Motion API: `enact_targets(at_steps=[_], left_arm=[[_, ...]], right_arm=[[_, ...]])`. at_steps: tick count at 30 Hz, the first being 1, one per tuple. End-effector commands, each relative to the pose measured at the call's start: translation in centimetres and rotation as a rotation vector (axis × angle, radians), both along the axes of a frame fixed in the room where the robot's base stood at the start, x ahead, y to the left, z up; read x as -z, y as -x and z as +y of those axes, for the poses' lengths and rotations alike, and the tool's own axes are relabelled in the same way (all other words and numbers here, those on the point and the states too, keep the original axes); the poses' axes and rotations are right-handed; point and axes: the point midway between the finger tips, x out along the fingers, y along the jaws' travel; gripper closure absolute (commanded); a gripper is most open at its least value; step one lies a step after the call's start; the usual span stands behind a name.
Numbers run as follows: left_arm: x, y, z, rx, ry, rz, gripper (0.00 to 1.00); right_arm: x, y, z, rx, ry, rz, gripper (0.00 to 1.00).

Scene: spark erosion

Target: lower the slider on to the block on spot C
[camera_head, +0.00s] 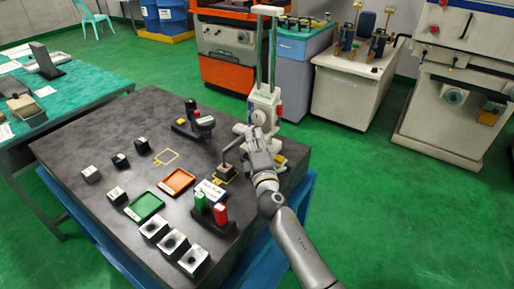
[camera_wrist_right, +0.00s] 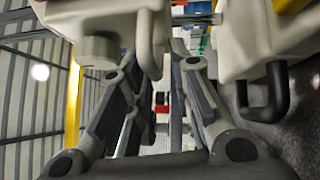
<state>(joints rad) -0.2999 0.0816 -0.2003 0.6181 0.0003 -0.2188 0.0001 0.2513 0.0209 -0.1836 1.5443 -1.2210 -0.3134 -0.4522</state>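The white slider (camera_head: 264,104) sits low on two upright columns at the table's back right. A dark bent arm (camera_head: 234,149) reaches left from its side, above a small block (camera_head: 226,171) on a yellow-outlined spot. I cannot read the spot's letter. My right gripper (camera_head: 254,139) is at the slider's lower front. In the right wrist view its fingers (camera_wrist_right: 158,78) stand apart, with a pale part of the slider (camera_wrist_right: 150,45) at their tips; contact is unclear. The dark hook (camera_wrist_right: 266,100) shows right of the fingers. My left gripper is not in view.
An empty yellow outline (camera_head: 166,157) lies left of the slider. A black stand (camera_head: 194,122), an orange tray (camera_head: 177,181), a green tray (camera_head: 145,207), red and green cylinders (camera_head: 220,213) and several small blocks share the dark table (camera_head: 75,143).

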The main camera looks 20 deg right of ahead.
Motion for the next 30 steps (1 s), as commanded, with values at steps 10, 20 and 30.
enact_targets(at_steps=[10,20,30], left_arm=[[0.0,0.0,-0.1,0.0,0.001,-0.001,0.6],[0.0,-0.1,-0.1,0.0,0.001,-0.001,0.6],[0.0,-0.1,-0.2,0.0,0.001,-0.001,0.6]], right_arm=[[1.0,5.8,0.7,-0.002,-0.001,0.005,0.81],[1.5,10.8,1.2,0.0,-0.001,0.004,0.81],[1.5,11.7,1.3,0.0,0.0,0.002,0.81]])
